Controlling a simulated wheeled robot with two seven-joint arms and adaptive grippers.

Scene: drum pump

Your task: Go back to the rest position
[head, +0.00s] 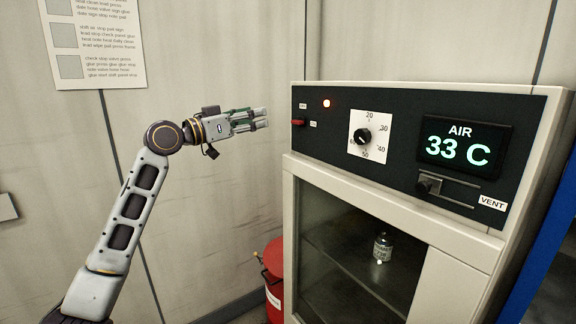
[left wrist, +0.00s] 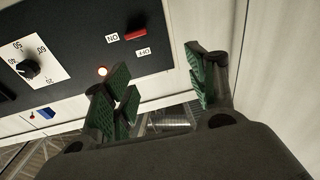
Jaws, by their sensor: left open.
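My left gripper (head: 262,118) is raised in front of the wall, just left of the cabinet's control panel (head: 330,150). It is open and empty, and its green-padded fingers stand apart in the left wrist view (left wrist: 160,85). The red switch (head: 298,122) is on the panel's left end, close to the fingertips but apart from them in the head view. It also shows in the left wrist view (left wrist: 136,34), between labels ON and OFF. My right gripper is not in view.
The cabinet (head: 435,285) has a dial (head: 362,136), a display (head: 464,146) reading AIR 33 C and a vent slider (head: 428,186). A small bottle (head: 382,248) stands inside behind glass. A red drum (head: 273,272) stands left of the cabinet. A notice (head: 95,40) hangs on the wall.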

